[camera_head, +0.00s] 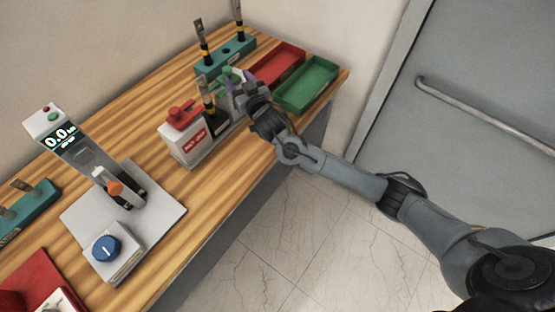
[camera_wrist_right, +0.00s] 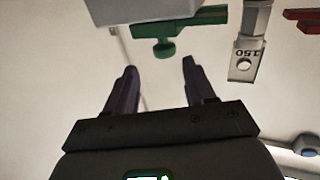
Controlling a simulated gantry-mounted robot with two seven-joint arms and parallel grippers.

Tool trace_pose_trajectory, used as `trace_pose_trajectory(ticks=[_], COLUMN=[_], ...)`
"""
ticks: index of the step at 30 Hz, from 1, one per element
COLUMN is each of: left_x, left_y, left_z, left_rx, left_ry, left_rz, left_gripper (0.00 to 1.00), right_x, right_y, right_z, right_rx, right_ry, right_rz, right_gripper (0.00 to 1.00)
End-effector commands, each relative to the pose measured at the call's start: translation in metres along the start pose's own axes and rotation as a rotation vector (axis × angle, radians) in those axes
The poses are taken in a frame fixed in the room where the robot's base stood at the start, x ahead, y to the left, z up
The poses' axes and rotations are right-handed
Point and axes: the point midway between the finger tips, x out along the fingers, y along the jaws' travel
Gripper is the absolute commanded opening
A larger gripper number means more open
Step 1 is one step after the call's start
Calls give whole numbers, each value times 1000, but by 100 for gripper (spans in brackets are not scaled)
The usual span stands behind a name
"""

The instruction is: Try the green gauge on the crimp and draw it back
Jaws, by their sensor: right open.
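The green gauge (camera_head: 227,71) is partly hidden by my right gripper in the head view. In the right wrist view the green gauge (camera_wrist_right: 180,24) has a round knob pointing toward my fingers. My right gripper (camera_wrist_right: 160,72) is open and empty there, with the knob just beyond the fingertips and roughly between them. In the head view the right gripper (camera_head: 236,86) is at the gauge stands. A metal crimp lug marked 150 (camera_wrist_right: 243,62) hangs to the right of the gauge in the wrist view. A lug with a black and yellow cable (camera_head: 208,91) stands close left of the gripper. My left gripper is not in view.
A red NO-GO gauge (camera_head: 182,116) sits on a white block (camera_head: 187,147) to the left. A teal rack (camera_head: 228,57) with upright lugs, a red tray (camera_head: 277,65) and a green tray (camera_head: 307,84) are behind. A tester with a display (camera_head: 62,136) stands left.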

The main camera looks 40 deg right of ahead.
Motion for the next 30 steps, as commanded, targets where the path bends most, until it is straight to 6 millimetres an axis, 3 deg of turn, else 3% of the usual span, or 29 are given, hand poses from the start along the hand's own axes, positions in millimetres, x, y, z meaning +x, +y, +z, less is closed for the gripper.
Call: trace_pose_trajectory(ticks=[5,16,30], left_x=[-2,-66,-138], left_y=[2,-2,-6], left_z=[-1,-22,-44], left_rx=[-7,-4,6], left_ry=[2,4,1], left_rz=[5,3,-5], left_gripper=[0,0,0], right_x=[-38,-88,-176], right_y=[0,-9,-32], right_z=[0,42,42], right_rx=[2,47,173], right_ry=[-2,-176,-384], right_rz=[-1,0,-9], right_gripper=[54,54,54])
